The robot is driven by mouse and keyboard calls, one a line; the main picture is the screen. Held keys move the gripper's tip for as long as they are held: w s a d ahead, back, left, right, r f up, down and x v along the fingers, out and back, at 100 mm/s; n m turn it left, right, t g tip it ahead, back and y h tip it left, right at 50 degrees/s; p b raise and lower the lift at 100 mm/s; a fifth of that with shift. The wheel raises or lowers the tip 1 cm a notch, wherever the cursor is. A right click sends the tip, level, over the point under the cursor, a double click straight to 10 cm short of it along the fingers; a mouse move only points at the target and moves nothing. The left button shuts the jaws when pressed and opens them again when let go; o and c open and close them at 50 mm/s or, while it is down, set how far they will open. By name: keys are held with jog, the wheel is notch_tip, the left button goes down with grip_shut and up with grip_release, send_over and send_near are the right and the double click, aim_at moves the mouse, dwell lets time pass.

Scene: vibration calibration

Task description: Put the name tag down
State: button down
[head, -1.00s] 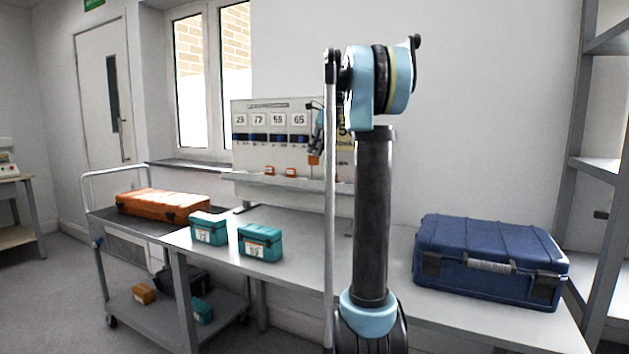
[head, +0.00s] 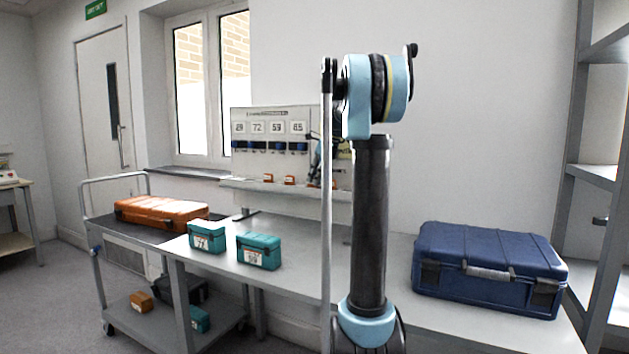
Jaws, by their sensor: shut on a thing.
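My gripper (head: 314,172) shows small and partly hidden behind my own arm, at the right part of the wall board's shelf. It points down and is shut on a small orange thing (head: 313,183), close above or at the shelf (head: 240,184); I cannot tell whether they touch. No writing on it can be read, so I cannot confirm that it is the name tag. Two similar orange blocks, one at the left (head: 268,178) and one at the middle (head: 290,180), sit on the shelf.
The board (head: 270,112) has number cards above dark blue parts. Two teal boxes (head: 207,237) (head: 258,251) and a blue case (head: 490,270) stand on the grey bench (head: 290,284). An orange case (head: 160,211) lies on the trolley at left. Bare bench lies between the teal boxes and my arm.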

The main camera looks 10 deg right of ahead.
jog(key=c, duration=1.6)
grip_release()
jog(key=v, duration=1.2)
